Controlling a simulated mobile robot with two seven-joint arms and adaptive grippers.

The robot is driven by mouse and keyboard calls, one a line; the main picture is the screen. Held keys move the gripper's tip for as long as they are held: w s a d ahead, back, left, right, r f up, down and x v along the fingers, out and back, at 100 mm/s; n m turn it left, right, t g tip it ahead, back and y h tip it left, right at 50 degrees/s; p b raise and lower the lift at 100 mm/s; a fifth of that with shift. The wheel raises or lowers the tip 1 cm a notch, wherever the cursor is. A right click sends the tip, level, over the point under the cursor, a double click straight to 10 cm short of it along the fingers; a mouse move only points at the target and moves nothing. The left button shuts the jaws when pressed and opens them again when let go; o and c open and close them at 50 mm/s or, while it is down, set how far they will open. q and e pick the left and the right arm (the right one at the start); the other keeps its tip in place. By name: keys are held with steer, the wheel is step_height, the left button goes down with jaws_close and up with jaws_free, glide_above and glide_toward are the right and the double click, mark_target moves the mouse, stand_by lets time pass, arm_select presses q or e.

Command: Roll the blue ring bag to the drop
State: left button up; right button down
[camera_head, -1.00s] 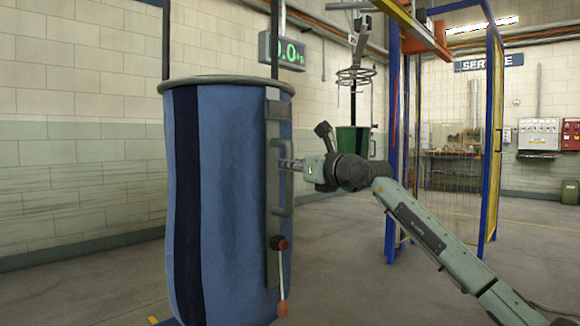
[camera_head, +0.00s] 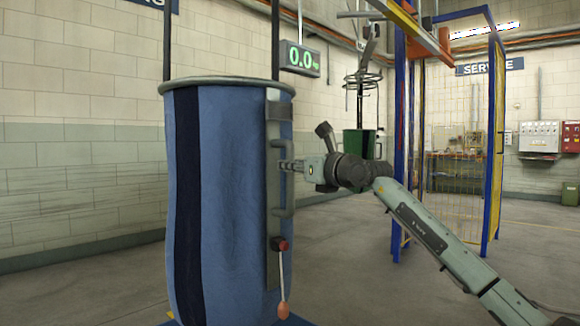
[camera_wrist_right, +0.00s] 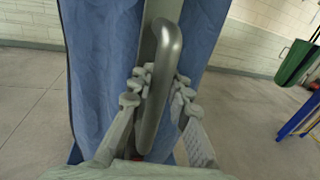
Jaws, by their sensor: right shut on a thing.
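The blue ring bag (camera_head: 228,190) hangs upright in the left half of the head view, with a grey ring at its top and a dark stripe down its side. A grey plate with a bar handle (camera_head: 280,185) runs down its right side. My right gripper (camera_head: 284,165) is at this handle, and in the right wrist view its fingers (camera_wrist_right: 158,92) are shut around the handle (camera_wrist_right: 160,80). A lever with a red knob (camera_head: 281,250) hangs lower on the plate. My left gripper is not in view.
A green bag (camera_head: 360,144) hangs farther back under a wire ring. A blue frame with yellow mesh (camera_head: 455,140) stands to the right. Open floor (camera_head: 345,240) lies right of the bag.

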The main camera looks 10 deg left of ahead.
steer(key=c, duration=1.4)
jaws_free()
steer(key=v, duration=1.2)
